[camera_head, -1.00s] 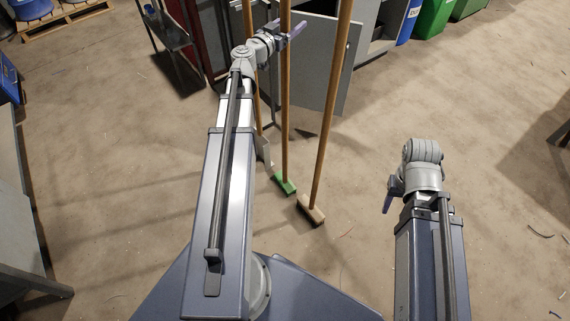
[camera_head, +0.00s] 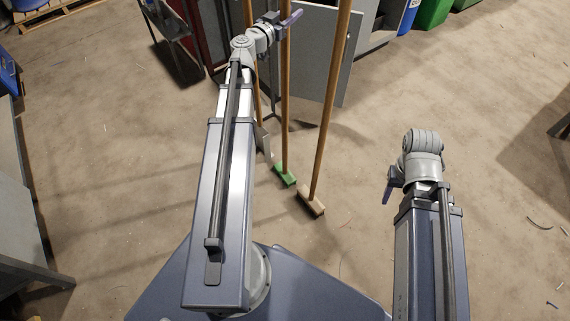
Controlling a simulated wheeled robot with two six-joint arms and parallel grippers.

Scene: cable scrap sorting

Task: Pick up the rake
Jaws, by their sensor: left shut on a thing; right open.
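Three tools with long wooden handles stand upright together at upper centre. The middle one ends in a green head (camera_head: 285,175), the right one in a beige block head (camera_head: 311,203). The left one, mostly behind my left arm, ends near a grey flat piece (camera_head: 262,141). I cannot tell from the heads which is the rake. My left gripper (camera_head: 290,19) is shut on a handle, apparently the middle, green-headed one, high up on it. My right gripper (camera_head: 388,187) is open and empty, low at right, apart from the tools.
A grey panel (camera_head: 322,55) and cabinet stand behind the handles. Green (camera_head: 434,17) and blue bins line the top right. A dark side table (camera_head: 163,17) stands at upper left, a grey bench (camera_head: 18,215) at far left. Cable scraps lie on the floor at right, otherwise open.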

